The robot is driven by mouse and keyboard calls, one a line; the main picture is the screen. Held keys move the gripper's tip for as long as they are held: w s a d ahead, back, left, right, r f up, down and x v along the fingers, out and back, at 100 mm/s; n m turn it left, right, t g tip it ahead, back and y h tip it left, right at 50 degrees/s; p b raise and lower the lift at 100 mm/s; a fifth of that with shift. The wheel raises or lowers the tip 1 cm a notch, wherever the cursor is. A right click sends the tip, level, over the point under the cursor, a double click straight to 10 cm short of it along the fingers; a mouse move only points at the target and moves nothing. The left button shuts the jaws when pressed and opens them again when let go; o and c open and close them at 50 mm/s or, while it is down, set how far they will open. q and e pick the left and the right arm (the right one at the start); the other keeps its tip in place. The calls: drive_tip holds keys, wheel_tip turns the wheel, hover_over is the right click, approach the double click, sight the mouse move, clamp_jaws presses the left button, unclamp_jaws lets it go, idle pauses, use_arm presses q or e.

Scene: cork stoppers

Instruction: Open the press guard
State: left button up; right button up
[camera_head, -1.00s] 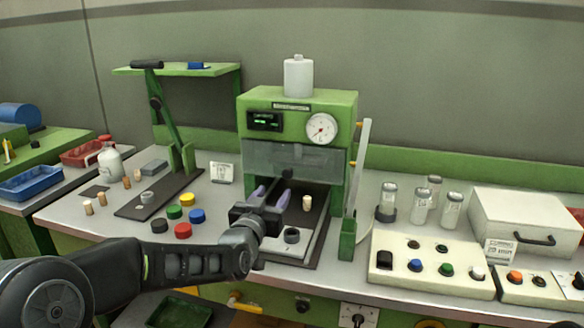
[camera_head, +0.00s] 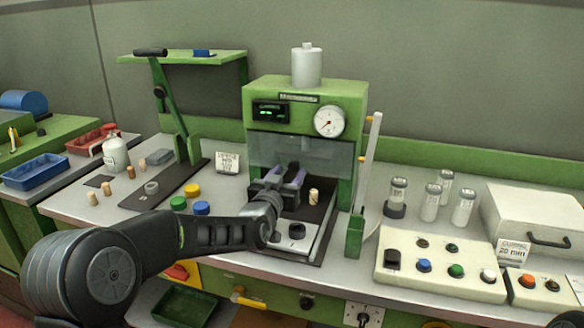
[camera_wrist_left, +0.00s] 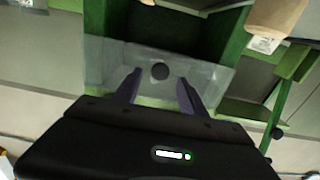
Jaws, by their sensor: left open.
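The press guard (camera_head: 338,158) is a clear panel across the front of the green press (camera_head: 355,105), and it looks lowered. In the left wrist view the guard (camera_wrist_left: 215,72) carries a dark round knob (camera_wrist_left: 160,72). My left gripper (camera_head: 289,174) is open in front of the guard. In the left wrist view its two purple-grey fingers (camera_wrist_left: 159,78) appear on either side of the knob; I cannot tell whether they touch it. In the head view the gripper hides the knob. My right gripper is not in view.
A cork (camera_head: 313,196) stands on the press bed, with a dark ring (camera_head: 297,231) nearer the front. A green post with a white lever (camera_head: 368,165) stands to the right. Glass jars (camera_head: 431,203) and a button panel (camera_head: 440,262) lie further right. Colored caps (camera_head: 193,189) sit left.

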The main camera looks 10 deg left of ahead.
sight(293, 168)
use_arm(q)
drive_tip(key=shift+w+d, duration=0.15)
drive_tip(key=shift+w, duration=1.55)
drive_tip(key=shift+c, duration=0.2)
clamp_jaws()
